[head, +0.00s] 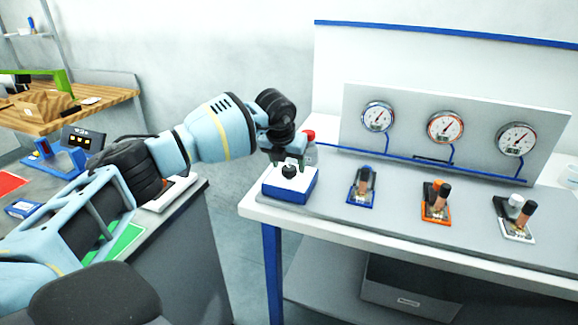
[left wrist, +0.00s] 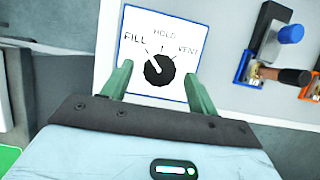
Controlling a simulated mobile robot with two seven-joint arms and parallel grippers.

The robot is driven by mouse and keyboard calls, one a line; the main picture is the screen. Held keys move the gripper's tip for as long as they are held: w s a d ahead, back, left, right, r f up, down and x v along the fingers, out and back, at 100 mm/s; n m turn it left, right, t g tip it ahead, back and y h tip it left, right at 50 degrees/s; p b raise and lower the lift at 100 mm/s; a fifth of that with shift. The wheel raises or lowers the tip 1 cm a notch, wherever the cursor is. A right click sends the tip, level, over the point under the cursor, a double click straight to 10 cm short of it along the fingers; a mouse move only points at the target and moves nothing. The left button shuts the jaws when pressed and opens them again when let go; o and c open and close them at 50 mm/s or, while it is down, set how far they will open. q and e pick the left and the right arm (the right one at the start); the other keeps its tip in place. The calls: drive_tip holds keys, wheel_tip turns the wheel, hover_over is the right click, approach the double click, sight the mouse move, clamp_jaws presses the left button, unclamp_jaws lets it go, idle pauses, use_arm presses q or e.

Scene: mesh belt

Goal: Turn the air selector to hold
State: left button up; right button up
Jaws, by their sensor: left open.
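The air selector (head: 290,185) is a white-topped blue box at the left end of the bench, with a round black knob. In the left wrist view the selector plate (left wrist: 190,20) reads FILL, HOLD and VENT, and the black knob (left wrist: 159,71) seems to have its pale mark toward FILL. My left gripper (head: 289,161) is just above the selector. Its green fingers are open, one on each side of the knob, with a gap on both sides. My right gripper is not in view.
Blue (head: 363,186), orange (head: 436,201) and white (head: 515,216) valve units stand to the right on the bench (head: 400,245). A gauge panel (head: 400,105) stands behind them. A red-capped bottle (head: 309,148) is close behind my left gripper.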

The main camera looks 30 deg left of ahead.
use_arm(q)
drive_tip(key=shift+w+a+f, duration=0.1)
drive_tip(key=shift+w+f, duration=0.15)
drive_tip(key=shift+f, duration=0.35)
drive_tip(key=c, duration=1)
